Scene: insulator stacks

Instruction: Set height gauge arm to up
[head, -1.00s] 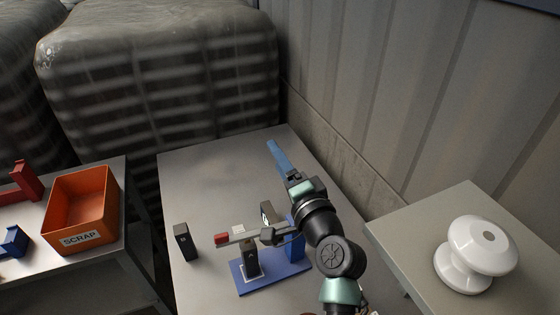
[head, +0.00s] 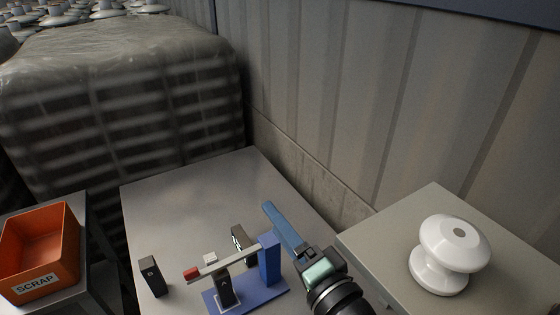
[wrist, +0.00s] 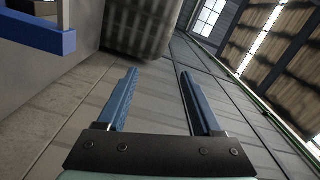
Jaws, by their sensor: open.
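The height gauge has a blue base (head: 262,296), a blue post (head: 269,258) and a pale grey arm (head: 233,258) with a red end (head: 191,273). The arm reaches left from the post, near level, its red end lower in the picture. A dark block (head: 227,288) stands on the base under the arm. My gripper (head: 267,208) is to the right of the post, its blue fingers pointing up and away in the head view. The wrist view shows the two fingers (wrist: 159,73) apart with nothing between them. Contact with the gauge cannot be told.
Dark blocks (head: 152,276) and (head: 238,242) and a small white block (head: 210,258) stand around the gauge on the grey table (head: 190,190). A ribbed wall (head: 330,110) runs behind. An orange SCRAP bin (head: 40,250) is left; a white insulator (head: 446,256) stands on the right table.

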